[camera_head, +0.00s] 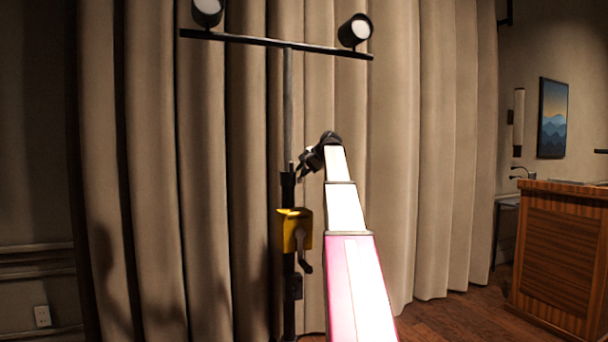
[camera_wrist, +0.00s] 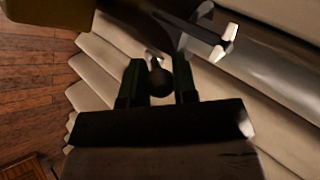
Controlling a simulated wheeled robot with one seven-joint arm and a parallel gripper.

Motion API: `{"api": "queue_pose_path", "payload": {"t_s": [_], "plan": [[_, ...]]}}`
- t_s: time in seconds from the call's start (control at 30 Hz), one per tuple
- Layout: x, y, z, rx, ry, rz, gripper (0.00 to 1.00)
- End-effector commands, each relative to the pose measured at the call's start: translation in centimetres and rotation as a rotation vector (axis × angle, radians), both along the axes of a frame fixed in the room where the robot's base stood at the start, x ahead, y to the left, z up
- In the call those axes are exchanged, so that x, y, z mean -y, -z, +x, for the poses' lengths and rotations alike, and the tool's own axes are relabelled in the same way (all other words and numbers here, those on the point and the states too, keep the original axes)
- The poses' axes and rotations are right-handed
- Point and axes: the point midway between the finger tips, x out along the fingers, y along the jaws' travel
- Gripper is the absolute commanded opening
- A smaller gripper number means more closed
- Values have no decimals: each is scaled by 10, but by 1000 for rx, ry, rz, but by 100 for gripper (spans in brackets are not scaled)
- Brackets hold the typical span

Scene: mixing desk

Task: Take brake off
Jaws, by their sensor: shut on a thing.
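A tall stand with a dark lower post and a grey upper pole (camera_head: 288,105) rises in front of the curtain. A yellow box (camera_head: 291,230) is mounted on its post, with a grey crank handle (camera_head: 305,255) on its front. My gripper (camera_head: 308,165) is at the post, above the yellow box. In the wrist view, my gripper (camera_wrist: 160,72) is shut on a dark round knob (camera_wrist: 159,82), which sits between the two fingers. The knob is hidden in the head view. I cannot tell from these frames whether it is the brake.
A crossbar (camera_head: 275,43) carries two lamps at the top of the stand. A bracket with a pale-ended lever (camera_wrist: 226,44) is close beyond the fingers, by the metal pole (camera_wrist: 265,65). A wooden desk (camera_head: 560,255) stands at right; the floor before it is clear.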

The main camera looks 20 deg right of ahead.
Motion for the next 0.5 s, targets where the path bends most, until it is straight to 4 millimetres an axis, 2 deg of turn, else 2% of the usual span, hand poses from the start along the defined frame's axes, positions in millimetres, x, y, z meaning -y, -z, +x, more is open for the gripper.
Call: {"api": "queue_pose_path", "payload": {"t_s": [0.5], "plan": [[0, -4, 3, -68, 0, -3, 0]]}}
